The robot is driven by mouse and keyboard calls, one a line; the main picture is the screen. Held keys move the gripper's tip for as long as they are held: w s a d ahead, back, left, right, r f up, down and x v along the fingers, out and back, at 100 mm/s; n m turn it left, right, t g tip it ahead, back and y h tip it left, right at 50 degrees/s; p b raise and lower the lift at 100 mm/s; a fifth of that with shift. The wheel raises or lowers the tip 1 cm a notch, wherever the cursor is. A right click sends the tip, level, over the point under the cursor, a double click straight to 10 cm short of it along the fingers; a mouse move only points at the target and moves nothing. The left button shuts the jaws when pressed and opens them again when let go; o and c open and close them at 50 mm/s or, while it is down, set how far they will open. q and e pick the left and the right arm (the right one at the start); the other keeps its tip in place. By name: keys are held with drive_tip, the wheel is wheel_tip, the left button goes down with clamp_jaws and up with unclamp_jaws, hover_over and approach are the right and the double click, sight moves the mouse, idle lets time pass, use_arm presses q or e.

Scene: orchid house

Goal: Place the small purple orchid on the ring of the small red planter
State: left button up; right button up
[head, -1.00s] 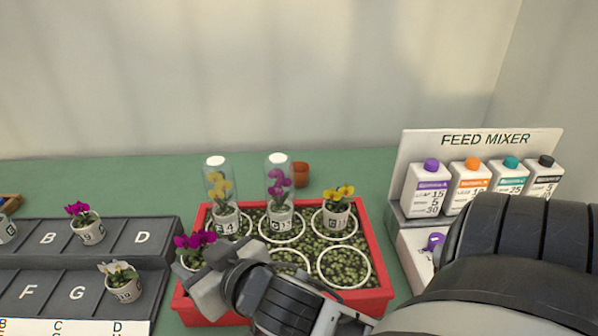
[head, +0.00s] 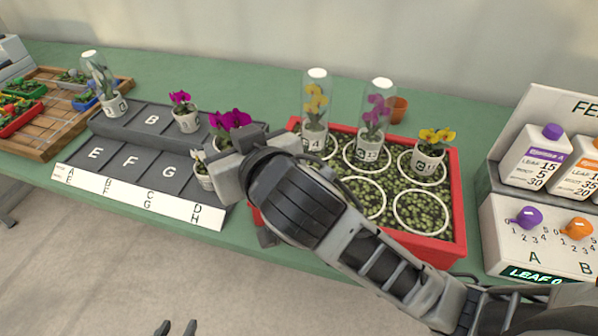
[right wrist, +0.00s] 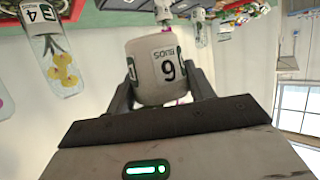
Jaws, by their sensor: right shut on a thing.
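My right gripper (head: 236,160) is shut on the white pot of a purple orchid (head: 231,119) and holds it upright above the dark stepped rack. In the right wrist view the white labelled pot (right wrist: 159,75) sits between the two fingers. A small red planter (head: 20,122) lies at the far left on a slatted wooden tray; its ring cannot be made out. My left gripper (head: 176,328) shows only fingertips at the bottom edge, apart and empty.
A larger red planter (head: 455,205) with several white rings holds yellow and purple orchids, two under clear covers. A white orchid (head: 205,180) stands partly behind my right gripper. A covered orchid (head: 115,105) stands at the rack's left end. The feed mixer (head: 500,225) is at right.

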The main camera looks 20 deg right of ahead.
drive_tip(key=w+d+f, duration=0.1)
drive_tip(key=d+f, duration=0.1)
drive_tip(key=d, duration=0.1)
drive_tip(key=w+d+f, duration=0.1)
drive_tip(key=d+f, duration=0.2)
drive_tip(key=w+d+f, duration=0.1)
drive_tip(key=d+f, duration=0.2)
drive_tip(key=d, duration=0.1)
drive_tip(key=shift+w+d, duration=0.1)
drive_tip(key=shift+w, duration=0.25)
drive_tip(key=f, duration=0.3)
drive_tip(key=shift+w+d+f+b, duration=0.1)
drive_tip(key=shift+d+f+b, duration=0.15)
drive_tip(key=shift+d+b, duration=0.05)
drive_tip(key=shift+f, duration=0.15)
